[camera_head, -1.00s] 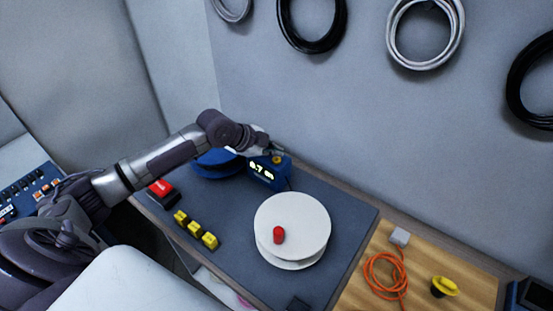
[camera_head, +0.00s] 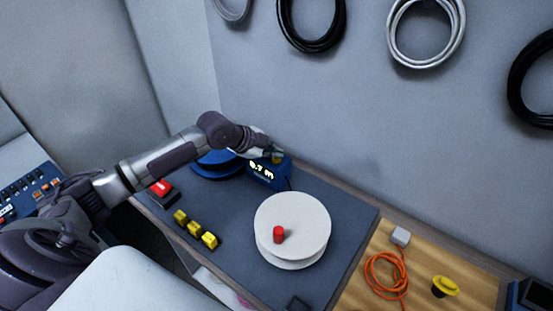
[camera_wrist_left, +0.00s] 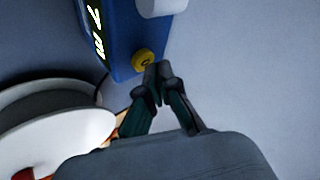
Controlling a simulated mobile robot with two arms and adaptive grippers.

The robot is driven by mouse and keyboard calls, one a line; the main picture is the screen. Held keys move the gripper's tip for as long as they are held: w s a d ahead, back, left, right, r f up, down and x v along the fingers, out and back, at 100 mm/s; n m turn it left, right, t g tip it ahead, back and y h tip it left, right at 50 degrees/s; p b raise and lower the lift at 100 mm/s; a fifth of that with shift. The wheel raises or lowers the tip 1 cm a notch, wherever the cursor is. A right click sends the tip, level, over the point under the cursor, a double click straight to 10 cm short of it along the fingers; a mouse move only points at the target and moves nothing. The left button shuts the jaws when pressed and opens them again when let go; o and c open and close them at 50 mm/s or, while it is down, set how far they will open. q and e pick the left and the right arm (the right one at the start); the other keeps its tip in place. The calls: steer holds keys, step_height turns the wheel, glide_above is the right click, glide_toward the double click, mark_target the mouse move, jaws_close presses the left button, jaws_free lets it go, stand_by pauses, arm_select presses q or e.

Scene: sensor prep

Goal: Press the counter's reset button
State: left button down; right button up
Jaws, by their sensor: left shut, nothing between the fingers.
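The counter (camera_head: 266,174) is a blue box with a lit display, near the back edge of the grey mat. In the left wrist view the counter (camera_wrist_left: 124,30) carries a round yellow button (camera_wrist_left: 143,60), its reset button by its look. My left gripper (camera_head: 276,156) is over the top of the counter. In the wrist view the left gripper (camera_wrist_left: 157,72) is shut and empty, its tips right beside the yellow button. I cannot tell whether they touch it. My right gripper is not in view.
A white reel (camera_head: 305,222) with a red knob stands in front of the counter, and a blue reel (camera_head: 212,170) is partly behind my arm. Yellow blocks (camera_head: 195,229) and a red button box (camera_head: 162,192) lie to the left. An orange cable (camera_head: 378,272) lies at right.

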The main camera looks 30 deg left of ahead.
mark_target(275, 160)
arm_select(q)
steer(key=shift+f, duration=0.55)
stand_by(0.9)
steer(key=shift+r+p, duration=0.5)
steer(key=shift+r, duration=0.45)
steer(key=shift+r, duration=0.1)
step_height(275, 160, up, 5)
steer(key=p, duration=0.4)
stand_by(0.5)
